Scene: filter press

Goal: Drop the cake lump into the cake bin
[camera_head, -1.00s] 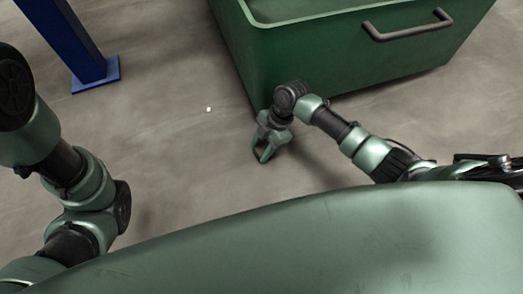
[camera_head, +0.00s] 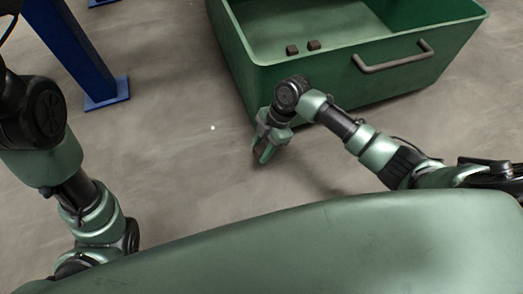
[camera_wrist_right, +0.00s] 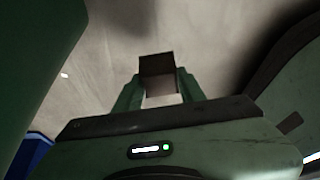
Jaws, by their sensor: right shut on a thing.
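The cake bin (camera_head: 345,92) is a large green open box with a grey handle, at the top right of the head view. My right gripper (camera_head: 263,154) is beside the bin's near left corner, outside the rim, pointing down over the floor. In the right wrist view, the right gripper (camera_wrist_right: 160,90) is shut on a dark brown, blocky cake lump (camera_wrist_right: 157,65) between its fingertips. In the head view this lump is hard to make out. Two similar dark lumps (camera_head: 292,50) lie inside the bin. My left arm shows at the left, but its gripper is out of view.
A blue post with a foot plate (camera_head: 107,93) stands at the upper left. A small white spot (camera_head: 213,128) lies on the grey floor between post and bin.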

